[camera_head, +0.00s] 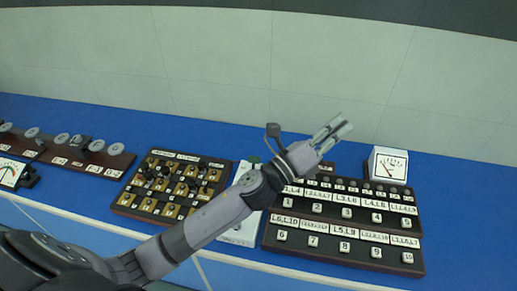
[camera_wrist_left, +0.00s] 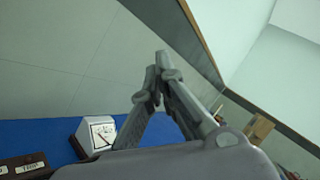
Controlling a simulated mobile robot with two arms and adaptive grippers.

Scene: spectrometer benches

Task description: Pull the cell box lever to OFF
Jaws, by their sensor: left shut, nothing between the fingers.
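A white box (camera_head: 238,233) stands on the blue bench, mostly hidden behind my left arm. It may be the cell box; its lever cannot be made out, and only a small green part (camera_head: 254,160) shows at its far end. My left gripper (camera_head: 342,124) is beyond and to the right of that box, raised above the back of the bench and pointing up to the right. In the left wrist view its fingers (camera_wrist_left: 158,62) are shut with nothing between them. My right gripper is in neither view.
A black board with numbered buttons (camera_head: 343,248) lies right of the box, and a brown board with brass terminals (camera_head: 127,199) lies left. A white meter (camera_head: 388,165) stands behind; it also shows in the wrist view (camera_wrist_left: 97,134). Dials (camera_head: 115,149) line the far left. The bench's right end is clear.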

